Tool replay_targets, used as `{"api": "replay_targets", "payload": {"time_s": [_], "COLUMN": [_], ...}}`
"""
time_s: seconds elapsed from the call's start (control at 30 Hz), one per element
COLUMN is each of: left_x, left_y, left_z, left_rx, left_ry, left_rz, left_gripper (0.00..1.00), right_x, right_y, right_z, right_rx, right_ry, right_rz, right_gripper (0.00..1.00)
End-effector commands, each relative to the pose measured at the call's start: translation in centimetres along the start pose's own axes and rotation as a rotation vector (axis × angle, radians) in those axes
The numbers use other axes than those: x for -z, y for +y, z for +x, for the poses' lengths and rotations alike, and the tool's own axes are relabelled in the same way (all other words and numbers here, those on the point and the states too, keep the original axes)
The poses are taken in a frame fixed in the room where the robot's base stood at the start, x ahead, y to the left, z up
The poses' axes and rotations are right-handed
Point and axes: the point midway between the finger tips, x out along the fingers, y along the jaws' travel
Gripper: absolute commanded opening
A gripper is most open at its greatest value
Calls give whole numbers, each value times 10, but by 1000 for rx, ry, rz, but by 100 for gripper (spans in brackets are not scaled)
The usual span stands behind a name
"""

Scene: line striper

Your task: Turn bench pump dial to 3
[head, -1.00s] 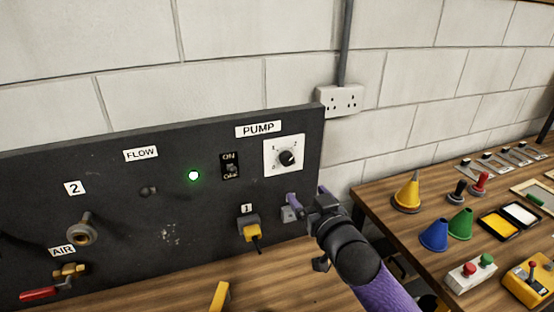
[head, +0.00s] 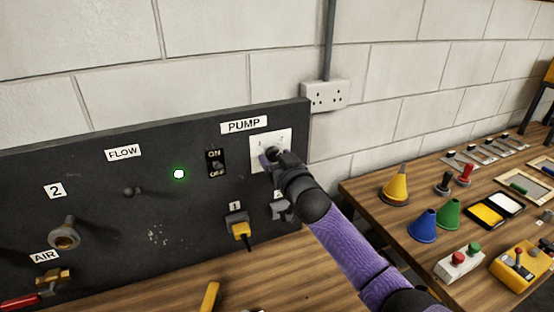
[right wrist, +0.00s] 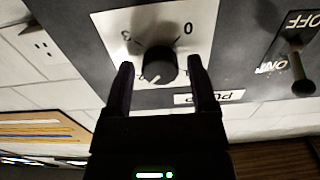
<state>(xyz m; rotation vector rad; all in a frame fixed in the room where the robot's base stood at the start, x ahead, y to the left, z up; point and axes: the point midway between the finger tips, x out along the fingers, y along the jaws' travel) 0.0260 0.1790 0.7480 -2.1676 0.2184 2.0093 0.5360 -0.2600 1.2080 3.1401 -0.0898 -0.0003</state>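The pump dial is a black knob on a white plate (head: 257,139) under the PUMP label (head: 244,125) on the dark panel. My right gripper (head: 272,156) is in front of the plate and hides most of the dial in the head view. In the right wrist view the dial (right wrist: 160,66) shows upside down, with a pale pointer mark on its lower left. The fingers of the right gripper (right wrist: 161,85) are open, one on each side of the knob, with gaps between. My left gripper is not in view.
Left of the plate are an ON/OFF switch (head: 217,163) and a lit green lamp (head: 179,174). Below are yellow-and-grey connector 1 (head: 238,225) and a grey socket (head: 281,208). A table with coloured cones (head: 423,226) stands right.

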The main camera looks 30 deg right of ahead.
Motion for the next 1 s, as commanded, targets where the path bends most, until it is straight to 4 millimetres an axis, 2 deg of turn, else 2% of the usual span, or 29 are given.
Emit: {"api": "replay_targets", "payload": {"time_s": [0.03,0.3,0.33,0.67,1.0], "left_x": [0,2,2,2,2], "left_y": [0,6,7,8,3], "left_z": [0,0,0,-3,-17], "left_rx": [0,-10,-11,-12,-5], "left_ry": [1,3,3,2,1], "left_rz": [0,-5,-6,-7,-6], "left_gripper": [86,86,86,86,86], "right_x": [0,0,0,0,2], "right_y": [0,0,0,0,-1], "right_z": [0,0,0,0,0], "right_rx": [0,0,0,0,-1], "right_ry": [0,0,0,0,-1], "right_rz": [0,0,0,45,288], "right_gripper": [61,4,0,0,0]}}
